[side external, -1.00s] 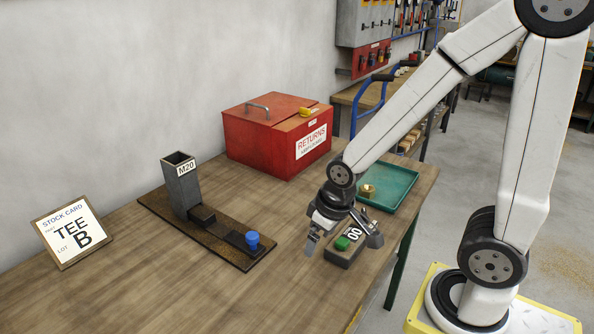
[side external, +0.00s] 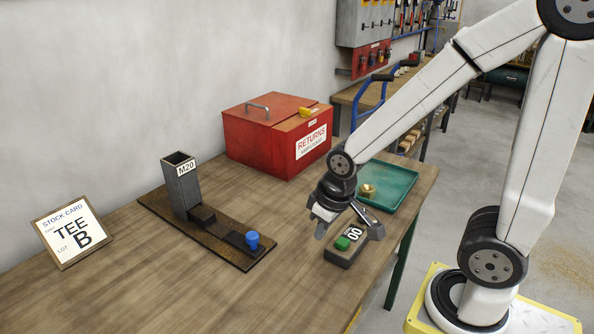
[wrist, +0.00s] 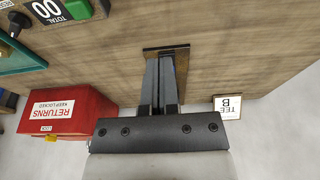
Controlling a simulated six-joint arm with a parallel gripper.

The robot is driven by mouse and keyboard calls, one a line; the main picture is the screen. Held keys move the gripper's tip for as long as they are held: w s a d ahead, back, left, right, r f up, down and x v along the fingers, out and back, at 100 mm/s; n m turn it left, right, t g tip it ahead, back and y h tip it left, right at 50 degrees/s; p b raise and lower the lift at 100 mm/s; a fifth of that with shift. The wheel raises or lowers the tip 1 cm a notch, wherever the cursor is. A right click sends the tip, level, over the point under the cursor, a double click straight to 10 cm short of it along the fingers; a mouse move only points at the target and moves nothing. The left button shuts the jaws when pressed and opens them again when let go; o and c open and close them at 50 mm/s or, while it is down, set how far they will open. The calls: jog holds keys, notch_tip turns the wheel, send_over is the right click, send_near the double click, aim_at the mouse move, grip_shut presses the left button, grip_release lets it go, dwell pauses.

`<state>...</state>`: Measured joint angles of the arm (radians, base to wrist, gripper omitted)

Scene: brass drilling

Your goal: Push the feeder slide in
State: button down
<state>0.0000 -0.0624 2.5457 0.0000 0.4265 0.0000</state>
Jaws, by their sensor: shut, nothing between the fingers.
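The feeder stands on the bench in the side view, with a grey upright tower (side external: 182,187) marked M20 on a dark base plate (side external: 158,205). Its dark slide (side external: 236,240) lies along the base, and a blue knob (side external: 252,239) sits at the end away from the tower. My gripper (side external: 319,236) is shut and empty, above the bench to the right of the knob and clear of it. In the wrist view my gripper (wrist: 167,60) hides most of the feeder; the end of its base (wrist: 182,50) shows behind the fingers.
A counter with a green button (side external: 342,243) is close to my gripper on the right. A green tray (side external: 398,190) holds a brass part (side external: 368,191). A red RETURNS box (side external: 262,140) stands at the back; a stock card (side external: 70,232) stands left. The front bench is clear.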

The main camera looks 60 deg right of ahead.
jog(key=w+r+m+t, duration=0.3)
jog(key=w+m+t, duration=0.6)
jog(key=w+m, duration=1.2)
jog(key=n, duration=0.3)
send_near(210, 220)
jog(key=v, duration=0.3)
jog(key=shift+s+r, duration=0.15)
jog(key=shift+r, duration=0.15)
jog(key=shift+f, duration=0.5)
jog(key=shift+f, duration=0.1)
jog(key=shift+x, duration=4.95)
jog(key=shift+w, duration=0.25)
